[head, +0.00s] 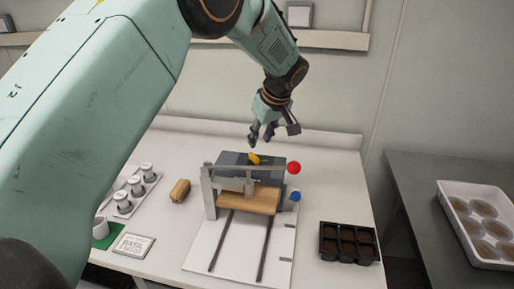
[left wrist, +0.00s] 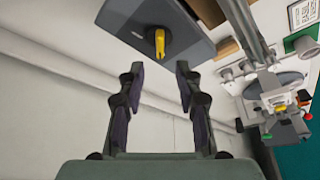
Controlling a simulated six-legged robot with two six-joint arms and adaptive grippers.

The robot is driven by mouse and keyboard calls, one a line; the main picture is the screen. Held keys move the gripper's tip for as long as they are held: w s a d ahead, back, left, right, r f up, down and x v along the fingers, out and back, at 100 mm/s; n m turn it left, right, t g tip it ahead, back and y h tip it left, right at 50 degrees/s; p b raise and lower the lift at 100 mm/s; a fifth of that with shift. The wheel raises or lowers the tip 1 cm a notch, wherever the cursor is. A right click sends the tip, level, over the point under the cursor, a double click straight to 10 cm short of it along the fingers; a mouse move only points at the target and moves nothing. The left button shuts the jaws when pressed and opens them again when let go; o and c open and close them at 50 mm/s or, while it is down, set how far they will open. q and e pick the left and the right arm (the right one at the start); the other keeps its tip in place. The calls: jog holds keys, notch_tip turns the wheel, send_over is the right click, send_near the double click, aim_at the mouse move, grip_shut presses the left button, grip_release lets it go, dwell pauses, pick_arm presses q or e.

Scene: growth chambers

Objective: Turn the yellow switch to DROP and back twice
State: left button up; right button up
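The yellow switch (head: 254,159) sits on a dark grey box (head: 230,158) at the back of the white bench. In the left wrist view the switch (left wrist: 160,42) stands out from the face of the grey box (left wrist: 125,20), its bar roughly upright in the picture. My left gripper (head: 261,139) is above the switch in the head view. In the left wrist view its two fingers are spread apart, with nothing between them, and the switch shows beyond the tips. No DROP marking can be read. My right gripper is not seen.
A metal frame with a wooden block (head: 250,200) stands in front of the box, with a red ball (head: 294,168) and a blue ball (head: 295,197) at its right. A black seedling tray (head: 348,243) lies right. A tan roll (head: 180,190) and white-lidded jars (head: 123,203) are left.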

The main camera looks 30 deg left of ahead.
pick_arm(q)
jog(key=shift+v, duration=2.15)
jog(key=shift+r, duration=0.1)
